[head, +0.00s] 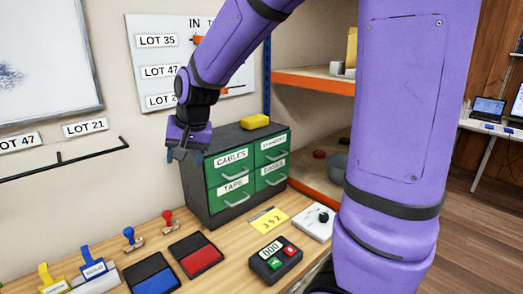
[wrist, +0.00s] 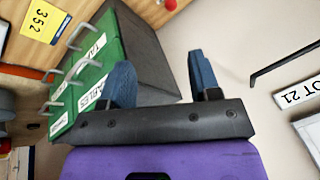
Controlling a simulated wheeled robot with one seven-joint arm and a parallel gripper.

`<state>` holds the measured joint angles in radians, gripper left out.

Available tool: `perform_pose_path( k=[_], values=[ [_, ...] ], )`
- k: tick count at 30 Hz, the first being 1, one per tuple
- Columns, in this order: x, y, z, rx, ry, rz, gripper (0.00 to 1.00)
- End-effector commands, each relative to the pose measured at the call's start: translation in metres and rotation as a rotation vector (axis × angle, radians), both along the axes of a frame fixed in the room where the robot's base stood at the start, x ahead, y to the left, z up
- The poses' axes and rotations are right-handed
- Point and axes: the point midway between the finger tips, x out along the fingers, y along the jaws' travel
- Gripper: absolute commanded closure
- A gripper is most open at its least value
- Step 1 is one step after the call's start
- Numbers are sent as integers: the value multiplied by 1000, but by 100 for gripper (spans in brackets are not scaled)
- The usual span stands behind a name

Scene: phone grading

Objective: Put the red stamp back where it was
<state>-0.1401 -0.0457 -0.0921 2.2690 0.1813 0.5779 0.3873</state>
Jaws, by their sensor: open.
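The red stamp (head: 168,221) stands upright on the wooden table near the wall, behind the red ink pad (head: 197,254). The blue stamp (head: 130,238) stands to its left, behind the blue ink pad (head: 153,277). My gripper (head: 180,156) is open and empty, in the air above the table beside the left side of the drawer cabinet. In the wrist view its two blue fingers (wrist: 162,74) are spread with nothing between them. A small red round thing (wrist: 171,4), perhaps the red stamp's handle, shows at the top edge there.
The cabinet with green drawers (head: 238,172) stands close to my gripper, with a yellow block (head: 255,122) on top. A button box (head: 275,260), a yellow card (head: 269,219) and labelled stands (head: 97,275) are on the table. A black wall rail (head: 70,157) is at left.

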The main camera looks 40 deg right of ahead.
Motion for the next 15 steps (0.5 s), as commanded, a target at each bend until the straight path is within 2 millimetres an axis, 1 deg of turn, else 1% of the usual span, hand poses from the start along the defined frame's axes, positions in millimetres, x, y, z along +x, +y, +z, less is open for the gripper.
perform_pose_path(
  k=[1, 5, 6, 10, 15],
  values=[
    [-15, -3, 14, -8, -19, 26, 43],
    [-54, -10, 40, -45, -48, 105, 43],
    [-67, -12, 46, -58, -57, 128, 43],
    [-108, -19, 64, -104, -85, 202, 43],
    [-161, -27, 79, -177, -117, 293, 43]
  ],
)
